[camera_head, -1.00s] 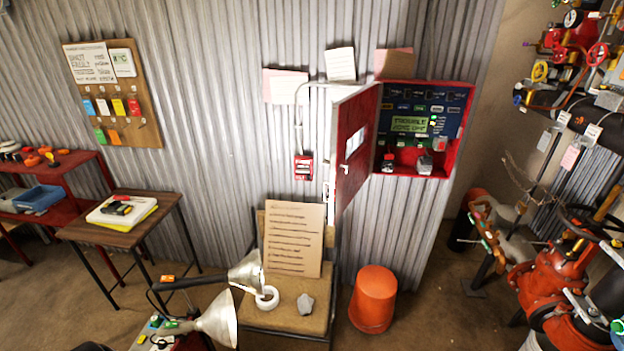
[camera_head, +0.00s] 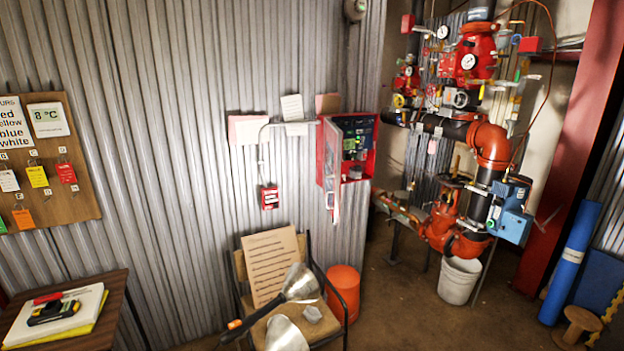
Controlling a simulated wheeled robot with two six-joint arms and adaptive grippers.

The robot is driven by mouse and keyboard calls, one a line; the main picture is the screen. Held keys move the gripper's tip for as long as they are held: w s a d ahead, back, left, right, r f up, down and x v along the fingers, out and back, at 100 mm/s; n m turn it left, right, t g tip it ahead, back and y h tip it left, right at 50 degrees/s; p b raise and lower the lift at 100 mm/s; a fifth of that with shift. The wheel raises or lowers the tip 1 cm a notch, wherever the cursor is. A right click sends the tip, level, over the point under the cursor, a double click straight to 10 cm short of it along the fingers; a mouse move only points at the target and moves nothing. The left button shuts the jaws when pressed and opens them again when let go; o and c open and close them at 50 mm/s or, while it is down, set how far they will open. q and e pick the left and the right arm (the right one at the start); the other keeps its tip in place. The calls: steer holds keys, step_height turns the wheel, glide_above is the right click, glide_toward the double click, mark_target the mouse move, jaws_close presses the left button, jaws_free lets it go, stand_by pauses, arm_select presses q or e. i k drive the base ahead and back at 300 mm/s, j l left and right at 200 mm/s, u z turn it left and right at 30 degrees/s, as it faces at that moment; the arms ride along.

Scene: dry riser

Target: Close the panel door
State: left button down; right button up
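The red panel box (camera_head: 372,157) hangs on the corrugated wall right of centre. Its door (camera_head: 333,170) stands open, hinged at the box's left side and swung out from the wall; I see it nearly edge-on, with a pale strip along it. Inside the box are a dark control face (camera_head: 355,130) and small parts on the bottom ledge. Neither of my grippers shows, and nothing of mine touches the door in view.
Below the panel stand a chair (camera_head: 327,330) with a cardboard sheet (camera_head: 272,268) and an orange bucket (camera_head: 343,292). Red pipework (camera_head: 490,145) and a white bucket (camera_head: 458,281) stand right. A wooden table (camera_head: 95,335) is at lower left.

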mark_target(333, 140)
steer(key=i+l+z, duration=0.1)
steer(key=i+l, duration=1.15)
steer(key=i, duration=0.05)
